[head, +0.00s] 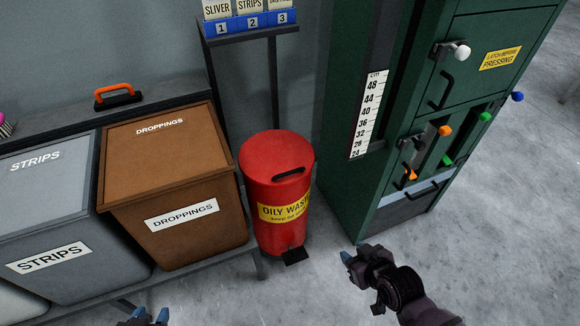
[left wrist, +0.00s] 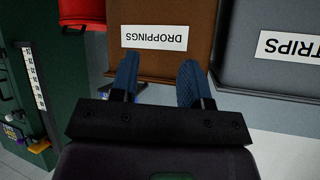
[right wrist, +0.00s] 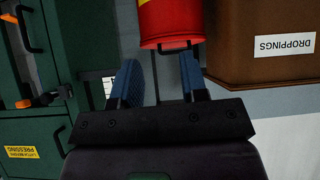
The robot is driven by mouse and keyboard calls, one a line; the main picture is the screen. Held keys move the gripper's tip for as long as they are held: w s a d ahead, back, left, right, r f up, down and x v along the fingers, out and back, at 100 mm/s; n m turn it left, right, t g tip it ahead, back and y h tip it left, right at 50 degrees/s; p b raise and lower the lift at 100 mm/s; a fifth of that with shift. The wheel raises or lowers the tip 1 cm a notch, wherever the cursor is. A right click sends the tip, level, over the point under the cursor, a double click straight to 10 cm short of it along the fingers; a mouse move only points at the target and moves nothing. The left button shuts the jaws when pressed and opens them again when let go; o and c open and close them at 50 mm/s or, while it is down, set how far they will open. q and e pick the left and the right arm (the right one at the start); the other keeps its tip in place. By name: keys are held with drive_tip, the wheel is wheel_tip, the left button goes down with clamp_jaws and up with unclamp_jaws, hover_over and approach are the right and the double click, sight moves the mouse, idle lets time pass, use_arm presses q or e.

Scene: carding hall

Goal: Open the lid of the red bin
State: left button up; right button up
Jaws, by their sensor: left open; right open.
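The red bin (head: 262,215) stands on the floor in the middle of the head view, with its red lid (head: 268,152) down. A black handle (head: 288,172) is on the lid and a black pedal (head: 294,256) is at the bin's foot. My right gripper (head: 359,259) is open and empty, to the right of the bin and apart from it. In the right wrist view the bin (right wrist: 168,22) and its handle show beyond the open fingers. My left gripper (head: 145,317) is open and empty at the bottom edge, in front of the brown bin. The left wrist view shows part of the red bin (left wrist: 84,14).
A brown droppings bin (head: 185,245) and a grey strips bin (head: 85,215) stand to the left on a low frame. A green machine (head: 430,110) with coloured knobs stands to the right. A stand with a blue numbered holder (head: 252,24) is behind. Floor at front is clear.

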drive_tip(key=w+a+f+n+g+y+b, duration=0.1)
drive_tip(key=w+a+n+g+b, duration=0.15)
drive_tip(key=w+a, duration=0.3)
drive_tip(key=w+a+f+n+g+y+b, duration=0.1)
drive_tip(key=w+a+f+n, duration=0.1)
drive_tip(key=w+a+n, duration=0.3)
wheel_tip(320, 180, up, 12)
drive_tip(key=n+g+h+b, duration=0.6)
drive_tip(key=n+g+b, duration=0.2)
drive_tip(key=n+b, duration=0.25)
hover_over(291, 167)
drive_tip(key=s+a, duration=0.1)
drive_tip(key=s, duration=0.1)
drive_tip(key=shift+m, duration=0.4)
drive_tip(key=f+b, duration=0.1)
drive_tip(key=f, duration=0.2)
drive_tip(key=s+f+b, duration=0.1)
drive_tip(key=f, duration=0.2)
drive_tip(key=s+f+b, duration=0.1)
drive_tip(key=f, duration=0.2)
drive_tip(key=shift+d+b, duration=0.2)
drive_tip(key=shift+b, duration=0.1)
drive_tip(key=shift+s+f, duration=0.15)
drive_tip(key=shift+f, duration=0.6)
use_arm(q)
wheel_tip(291, 167, down, 11)
drive_tip(key=d+m, duration=0.1)
drive_tip(key=shift+w+d+m+h, duration=0.3)
drive_tip(key=shift+m+h, duration=0.1)
